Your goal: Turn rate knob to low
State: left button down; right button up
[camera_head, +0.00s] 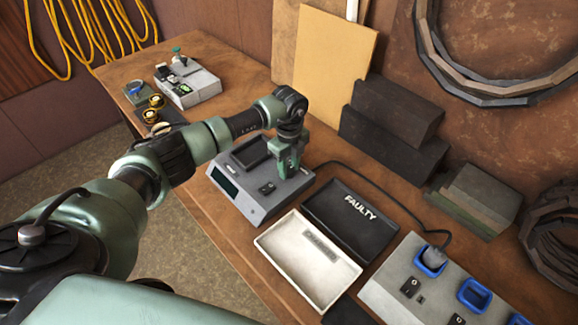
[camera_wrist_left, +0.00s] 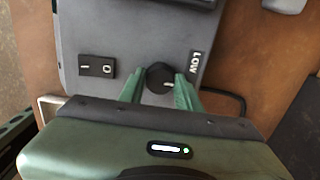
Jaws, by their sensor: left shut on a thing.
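The rate knob (camera_wrist_left: 159,76) is a round black knob on the top of a grey device, between my left gripper's green fingers in the left wrist view. A small pale mark shows at its lower right edge. A LOW label (camera_wrist_left: 196,66) is printed to the right of it. My left gripper (camera_head: 287,168) points down at the grey device (camera_head: 250,207) in the head view, and its fingers (camera_wrist_left: 160,88) are shut on the knob. The knob is hidden by the gripper in the head view. My right gripper is not in view.
A black I/O switch (camera_wrist_left: 97,67) is on the same device, left of the knob. A panel with blue-rimmed sockets (camera_head: 472,293) is at lower right. Dark blocks (camera_head: 392,115) stand behind.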

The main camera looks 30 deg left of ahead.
aim_at(289, 169)
pick_arm(q)
jog(key=shift+w+a+r, duration=0.1)
dwell(0.3)
jog(key=c, duration=1)
grip_release()
notch_tip(289, 169, up, 6)
jog(key=shift+r+b, duration=0.25)
jog(key=shift+b, duration=0.9)
jog(key=shift+r, duration=0.6)
